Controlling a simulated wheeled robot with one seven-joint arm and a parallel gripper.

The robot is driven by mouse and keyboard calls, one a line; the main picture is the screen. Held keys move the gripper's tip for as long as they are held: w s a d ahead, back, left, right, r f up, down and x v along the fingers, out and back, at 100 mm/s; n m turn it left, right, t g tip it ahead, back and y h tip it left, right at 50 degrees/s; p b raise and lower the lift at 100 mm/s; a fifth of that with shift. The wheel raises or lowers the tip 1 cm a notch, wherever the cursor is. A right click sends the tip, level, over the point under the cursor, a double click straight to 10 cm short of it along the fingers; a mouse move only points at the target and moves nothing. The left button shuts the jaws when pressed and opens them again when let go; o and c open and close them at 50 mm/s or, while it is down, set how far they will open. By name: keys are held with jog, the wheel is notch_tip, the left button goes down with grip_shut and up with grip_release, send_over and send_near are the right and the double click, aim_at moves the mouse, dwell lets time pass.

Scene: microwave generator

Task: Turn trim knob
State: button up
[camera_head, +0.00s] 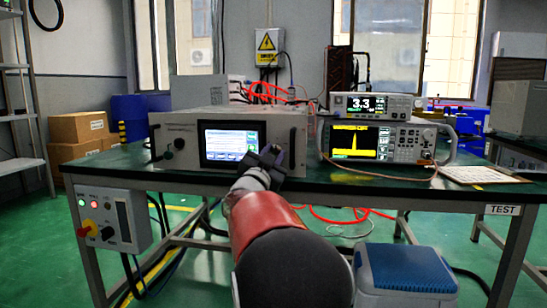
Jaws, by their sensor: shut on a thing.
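The generator (225,117), a light grey box with a lit blue and white screen (232,142), stands on the left part of the green-topped bench. My gripper (270,156) reaches its front panel just right of the screen, covering the screen's lower right corner. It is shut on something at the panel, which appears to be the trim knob. The fingers hide the knob, so its angle cannot be seen. A dark round knob (180,143) shows uncovered left of the screen.
A signal analyser (390,141) with a yellow trace stands to the right, a smaller meter (370,106) on top. A keyboard (484,174) lies at the right. A control box (113,219) hangs at the bench's left leg. A blue-lidded bin (404,268) stands in front.

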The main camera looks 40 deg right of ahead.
jog(key=m+g, duration=0.2)
jog(key=m, duration=0.3)
jog(key=shift+w+a+r, duration=0.1)
jog(key=m+g+p, duration=0.1)
jog(key=m, duration=0.2)
jog(key=shift+r+g, duration=0.15)
jog(key=shift+g, duration=0.15)
jog(key=m+p, duration=0.1)
jog(key=m, duration=0.1)
jog(key=m+g+y, duration=0.1)
jog(key=m, duration=0.2)
jog(key=shift+g+p, duration=0.3)
jog(key=shift+p, duration=0.1)
jog(key=shift+m+y, duration=0.3)
jog(key=shift+m, duration=0.1)
jog(key=o, duration=0.7)
jog(key=v, duration=0.8)
